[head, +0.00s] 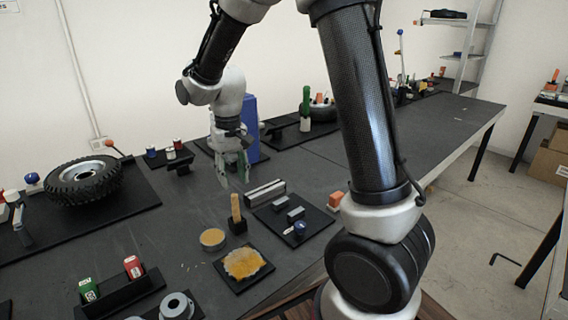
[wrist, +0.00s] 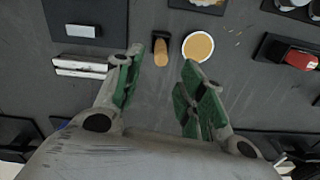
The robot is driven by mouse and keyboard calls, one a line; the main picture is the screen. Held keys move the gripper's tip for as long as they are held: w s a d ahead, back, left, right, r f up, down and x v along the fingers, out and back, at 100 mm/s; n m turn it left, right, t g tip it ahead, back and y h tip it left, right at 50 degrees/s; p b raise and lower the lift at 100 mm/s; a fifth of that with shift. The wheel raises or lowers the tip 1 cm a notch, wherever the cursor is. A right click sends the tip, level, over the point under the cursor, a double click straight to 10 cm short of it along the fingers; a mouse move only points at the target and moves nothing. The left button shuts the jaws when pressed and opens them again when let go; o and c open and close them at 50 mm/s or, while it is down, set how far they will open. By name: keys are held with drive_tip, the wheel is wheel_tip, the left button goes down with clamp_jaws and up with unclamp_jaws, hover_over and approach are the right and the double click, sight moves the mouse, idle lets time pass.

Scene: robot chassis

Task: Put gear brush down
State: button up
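The gear brush, with a wooden handle (head: 236,207) and a dark base, stands upright on the dark table (head: 200,262). In the wrist view the brush (wrist: 161,52) shows beyond the gap between the fingertips. My gripper (head: 234,172) hangs above the table, behind the brush and apart from it. In the wrist view my gripper (wrist: 159,72) has its two green-padded fingers spread with nothing between them. It is open and empty.
A round tin (head: 212,238) and a mat with yellow material (head: 244,263) lie near the brush. A black tray (head: 312,222) with metal blocks is to its right. A tyre (head: 85,182) lies at left, and red and green cans stand in a holder (head: 120,294).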

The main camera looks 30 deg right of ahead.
drive_tip(key=s+d+r+t, duration=0.2)
drive_tip(key=s+d+r, duration=0.8)
drive_tip(key=s+r, duration=0.15)
drive_tip(key=s+d+r+t, duration=0.2)
drive_tip(key=s+d, duration=0.2)
drive_tip(key=s, duration=0.7)
drive_tip(key=shift+s+d+r, duration=0.3)
drive_tip(key=shift+d, duration=0.05)
drive_tip(key=shift+o, duration=0.4)
